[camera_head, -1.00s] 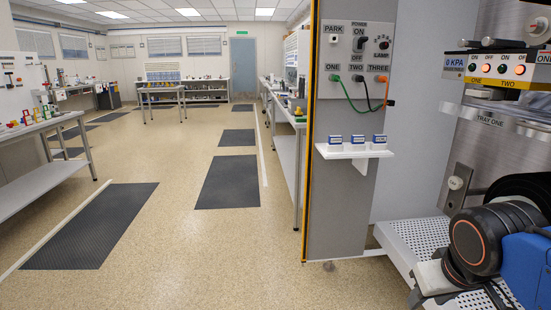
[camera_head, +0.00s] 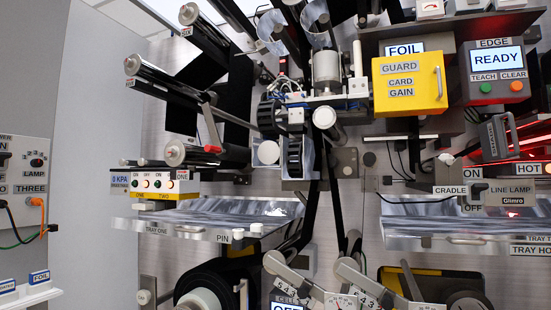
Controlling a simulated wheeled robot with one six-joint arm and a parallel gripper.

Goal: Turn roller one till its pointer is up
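Several rollers with silver end caps stick out from the upright machine panel at the upper left. One is at the top (camera_head: 188,13), one lies below it to the left (camera_head: 132,64), and a lower one (camera_head: 174,152) sits above the switch box. A thin lever with a red tip (camera_head: 212,149) hangs near the lower roller. I cannot tell whether it is a pointer. My gripper is not recognisable in the current view.
A switch box (camera_head: 160,184) and tray one (camera_head: 215,218) are below the rollers. A yellow guard box (camera_head: 409,84) and a grey READY screen box (camera_head: 492,72) are at the upper right. Dials with levers (camera_head: 290,270) stand at the bottom. Red light glows at the right.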

